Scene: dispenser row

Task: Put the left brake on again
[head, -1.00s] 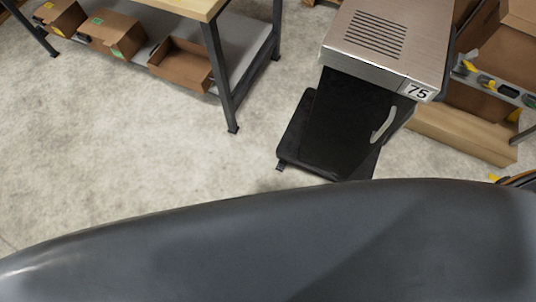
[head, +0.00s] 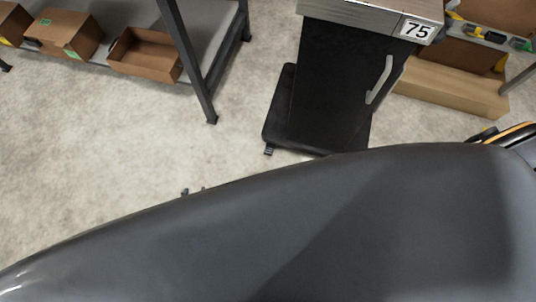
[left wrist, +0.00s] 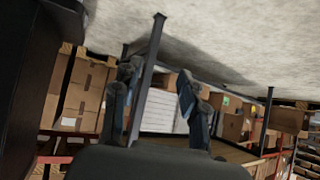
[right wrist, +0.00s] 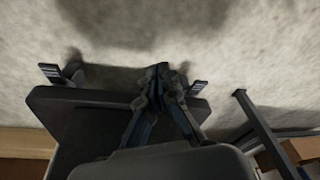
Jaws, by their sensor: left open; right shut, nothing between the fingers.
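The dispenser (head: 330,85), a black cabinet with a steel top and a "75" label, stands on a black base (head: 277,118). A small dark brake pedal (head: 269,150) sticks out at the base's near left corner. In the right wrist view two ridged pedals show at the base's edge: the left brake (right wrist: 197,88), on the table-leg side, and another pedal (right wrist: 50,73). I cannot tell their settings. My right gripper (right wrist: 170,76) is shut and empty, close beside the left brake in that picture. My left gripper (left wrist: 158,78) is open and empty; its tips (head: 193,191) barely show in the head view.
A workbench with a dark leg (head: 190,65) and a lower shelf of cardboard boxes (head: 146,55) stands left of the dispenser. Cartons (head: 450,90) lie behind it on the right. The concrete floor between bench and dispenser is clear. My grey body hides the foreground.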

